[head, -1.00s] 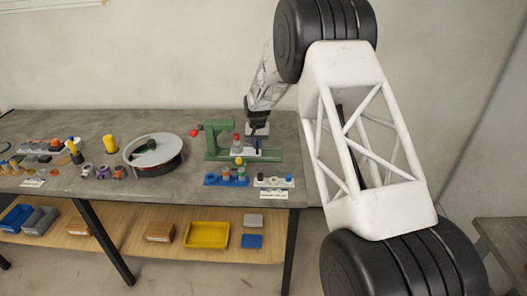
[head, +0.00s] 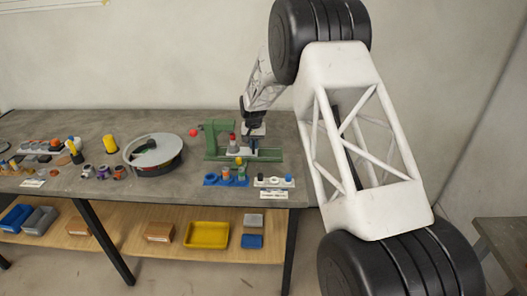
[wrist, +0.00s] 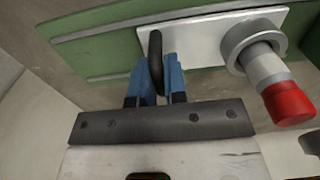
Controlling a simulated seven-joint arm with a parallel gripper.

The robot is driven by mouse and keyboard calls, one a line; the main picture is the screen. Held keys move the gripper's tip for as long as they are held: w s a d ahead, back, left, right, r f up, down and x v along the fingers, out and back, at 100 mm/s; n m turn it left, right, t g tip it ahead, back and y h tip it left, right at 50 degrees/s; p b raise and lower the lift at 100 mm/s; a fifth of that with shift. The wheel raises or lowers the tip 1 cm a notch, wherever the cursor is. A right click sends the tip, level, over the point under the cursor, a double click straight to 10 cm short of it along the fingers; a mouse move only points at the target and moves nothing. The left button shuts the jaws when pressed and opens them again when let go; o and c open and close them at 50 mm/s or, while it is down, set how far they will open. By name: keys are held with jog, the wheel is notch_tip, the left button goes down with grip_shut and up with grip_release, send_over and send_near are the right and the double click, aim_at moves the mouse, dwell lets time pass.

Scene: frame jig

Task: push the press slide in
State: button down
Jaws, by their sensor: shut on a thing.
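The green press (head: 268,155) stands near the right end of the bench, with a tall frame at its left and a long green base. The press slide is a pale metal plate (wrist: 200,42) on the green base in the wrist view. It carries a grey collar and a red-tipped part (wrist: 289,103), also seen in the head view (head: 232,138). A dark upright handle (wrist: 156,45) stands on the plate. My gripper (wrist: 157,72) has its blue fingers shut on this handle. In the head view, my gripper (head: 252,147) is over the base, right of the red-tipped part.
A blue holder (head: 212,181) with small parts and a white holder (head: 270,182) stand in front of the press. A round grey-topped dish (head: 155,165) is to the left. A red ball (head: 194,132) sits left of the press frame.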

jog(key=shift+a, duration=0.5)
dwell(0.4)
jog(key=c, duration=1.2)
grip_release()
jog(key=shift+o, duration=0.2)
jog(key=shift+r, duration=0.15)
notch_tip(320, 180, up, 7)
